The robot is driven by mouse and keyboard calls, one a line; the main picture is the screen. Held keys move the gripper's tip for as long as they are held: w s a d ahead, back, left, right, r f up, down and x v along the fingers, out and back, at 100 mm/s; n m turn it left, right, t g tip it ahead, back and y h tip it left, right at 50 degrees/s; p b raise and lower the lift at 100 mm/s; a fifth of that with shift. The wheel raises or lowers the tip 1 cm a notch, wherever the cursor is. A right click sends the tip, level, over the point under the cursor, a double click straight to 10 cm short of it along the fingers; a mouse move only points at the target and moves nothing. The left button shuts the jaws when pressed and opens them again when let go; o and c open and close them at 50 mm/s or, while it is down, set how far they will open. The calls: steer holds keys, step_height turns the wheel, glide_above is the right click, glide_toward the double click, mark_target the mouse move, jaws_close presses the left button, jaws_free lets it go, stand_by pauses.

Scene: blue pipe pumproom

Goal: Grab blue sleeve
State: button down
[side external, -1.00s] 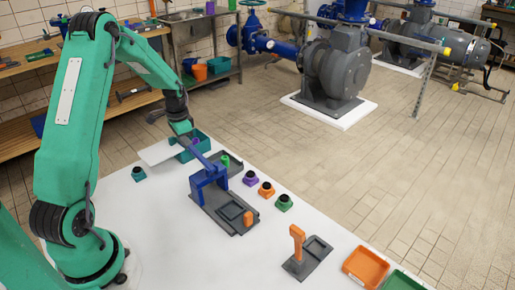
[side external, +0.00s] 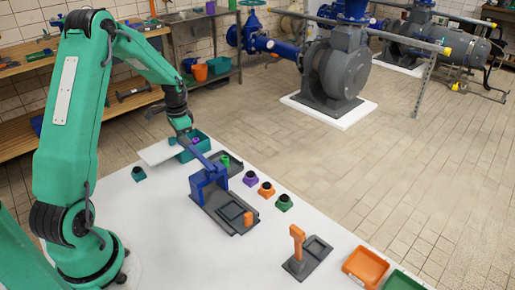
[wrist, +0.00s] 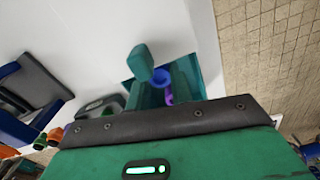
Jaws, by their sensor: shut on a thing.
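The blue sleeve (wrist: 160,76) shows in the wrist view as a small blue ring at my fingertips. My gripper (side external: 187,134) is shut on it, over the teal bin (side external: 205,150) at the back of the white table. The bin also shows below the fingers in the wrist view (wrist: 208,72). A purple piece (wrist: 169,98) lies beside the sleeve in the wrist view, seemingly in the bin. In the side view my gripper hides the sleeve, so its height above the bin floor is unclear.
A blue stand on a dark base (side external: 208,188) is close to the bin's near side. An orange tray (side external: 366,267) is at front right.

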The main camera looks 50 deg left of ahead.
step_height(320, 180, up, 3)
steer(key=shift+f, duration=0.1)
steer(key=d+r, duration=0.6)
steer(key=d, duration=0.5)
steer(key=shift+w+d+r, duration=0.3)
steer(key=shift+d+r, duration=0.05)
steer(key=shift+r, duration=0.05)
